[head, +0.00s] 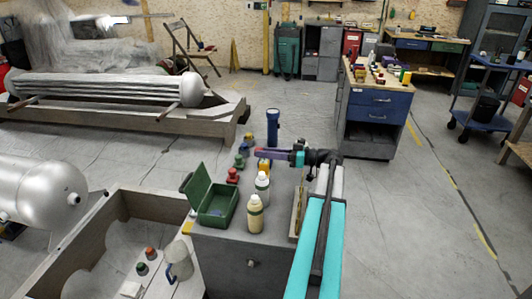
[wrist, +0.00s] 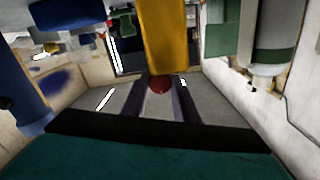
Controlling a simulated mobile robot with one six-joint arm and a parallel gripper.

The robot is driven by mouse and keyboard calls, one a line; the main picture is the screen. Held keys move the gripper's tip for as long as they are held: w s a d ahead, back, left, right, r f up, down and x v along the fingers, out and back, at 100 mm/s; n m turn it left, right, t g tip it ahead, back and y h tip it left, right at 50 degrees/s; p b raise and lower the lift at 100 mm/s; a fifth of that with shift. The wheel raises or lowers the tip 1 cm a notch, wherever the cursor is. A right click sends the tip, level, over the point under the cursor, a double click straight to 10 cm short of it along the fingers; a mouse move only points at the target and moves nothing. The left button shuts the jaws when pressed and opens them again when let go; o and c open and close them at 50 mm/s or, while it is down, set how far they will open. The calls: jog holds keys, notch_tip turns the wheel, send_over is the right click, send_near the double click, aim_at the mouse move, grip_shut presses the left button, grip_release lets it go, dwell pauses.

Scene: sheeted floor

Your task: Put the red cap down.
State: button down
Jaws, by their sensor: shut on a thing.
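My gripper (head: 264,154) reaches left over the grey cabinet top (head: 284,206) in the head view. In the wrist view my gripper (wrist: 161,84) is shut on the red cap (wrist: 159,85), a small round red piece between the fingertips. The cap is hard to make out in the head view. A yellow object (wrist: 166,35) is close to the fingertips in the wrist view; it also shows just below my gripper in the head view (head: 263,166).
On the cabinet are a blue torch (head: 272,127), a white bottle (head: 262,188), a cream bottle (head: 255,214), a red piece (head: 233,176) and an open green box (head: 216,208). A wooden crate (head: 77,247) stands at the left.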

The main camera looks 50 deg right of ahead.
jog(key=shift+f, duration=0.2)
jog(key=c, duration=1.4)
grip_release()
jog(key=shift+r, duration=0.15)
jog(key=shift+r+p, duration=0.6)
jog(key=shift+p, duration=0.15)
jog(key=b+v, duration=0.1)
jog(key=v, duration=1.1)
jog(key=shift+f+b, duration=0.2)
jog(key=shift+b, duration=0.1)
